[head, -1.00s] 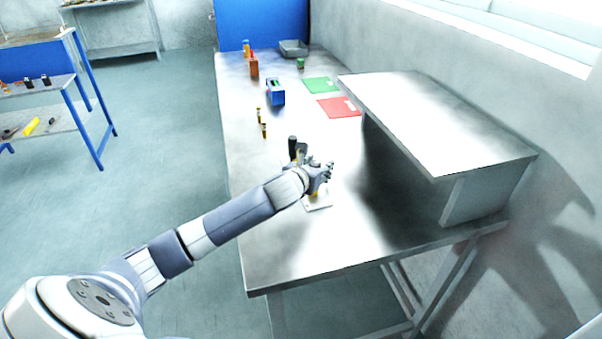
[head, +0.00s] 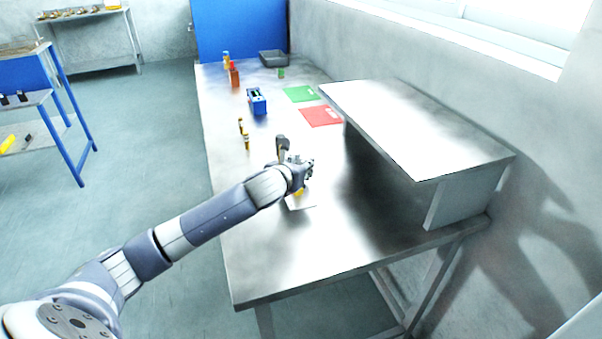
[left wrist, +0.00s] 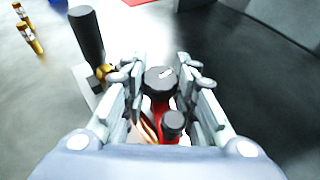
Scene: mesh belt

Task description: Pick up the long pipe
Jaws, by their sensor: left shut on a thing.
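My left gripper (left wrist: 165,95) is over the table beside a white plate (head: 298,205). In the left wrist view it is shut on a red part with a round black cap (left wrist: 160,80). A smaller black knob (left wrist: 173,122) and a copper-coloured piece show between the fingers. Whether this held part is the long pipe I cannot tell; its lower end is hidden. A black cylinder with a brass fitting (left wrist: 87,33) stands just left of the fingers; in the head view it is the dark upright piece (head: 283,146) behind the gripper (head: 304,170). My right gripper is not in view.
Two small brass pieces (head: 246,142) stand near the table's left edge. A blue box (head: 257,101), red mat (head: 320,116), green mat (head: 300,94) and grey tray (head: 273,58) lie farther back. A raised metal shelf (head: 420,125) stands on the right. The table's front is clear.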

